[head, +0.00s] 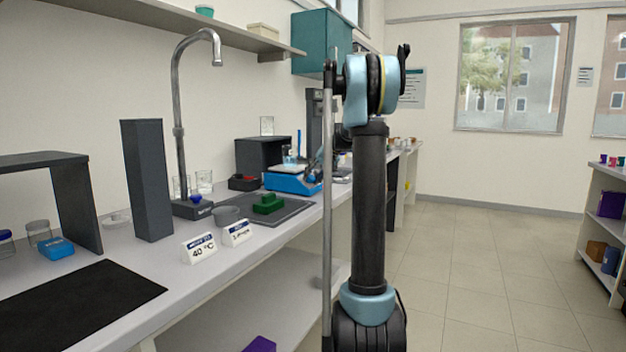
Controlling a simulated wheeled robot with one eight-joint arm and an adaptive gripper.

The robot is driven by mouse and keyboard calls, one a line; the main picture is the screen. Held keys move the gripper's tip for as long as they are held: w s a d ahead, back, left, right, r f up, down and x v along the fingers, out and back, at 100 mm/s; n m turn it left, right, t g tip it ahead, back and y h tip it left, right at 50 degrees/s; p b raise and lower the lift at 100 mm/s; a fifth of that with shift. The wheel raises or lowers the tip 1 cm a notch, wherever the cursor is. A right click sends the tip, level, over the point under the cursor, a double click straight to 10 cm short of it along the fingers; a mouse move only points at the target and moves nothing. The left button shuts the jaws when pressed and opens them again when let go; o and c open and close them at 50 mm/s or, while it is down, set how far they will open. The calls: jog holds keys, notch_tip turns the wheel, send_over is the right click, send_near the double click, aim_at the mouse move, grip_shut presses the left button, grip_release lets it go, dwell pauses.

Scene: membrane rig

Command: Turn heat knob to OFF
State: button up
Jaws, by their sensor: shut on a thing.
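The blue hotplate stirrer (291,182) stands on the bench beyond the grey mat, with a pale top plate and a glass beaker (290,156) on it. My gripper (314,166) shows only as a small dark and blue-grey shape at the hotplate's right side, partly behind the thin grey pole and my upright arm. It is shut at the hotplate's control side, on the heat knob. The knob itself and its pointer are hidden or too small to read.
A green block (268,204) lies on the grey mat (292,212). A tap (178,130), a dark grey tower (147,180) and white label cards, one reading 40 °C (199,248), stand nearer along the bench. The floor on the right is clear.

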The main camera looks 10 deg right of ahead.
jog(key=n, duration=0.3)
jog(key=n+y, duration=0.1)
jog(key=n, duration=0.2)
jog(key=shift+d+f+n, duration=0.1)
jog(key=shift+d+n, duration=0.1)
jog(key=shift+n, duration=0.2)
jog(key=n+g+y, duration=0.1)
jog(key=n, duration=0.5)
jog(key=shift+w+n, duration=0.15)
jog(key=shift+n, duration=0.25)
jog(key=o, duration=1.1)
jog(key=shift+g, duration=0.3)
jog(key=v, duration=1.2)
jog(key=shift+d+f, duration=0.1)
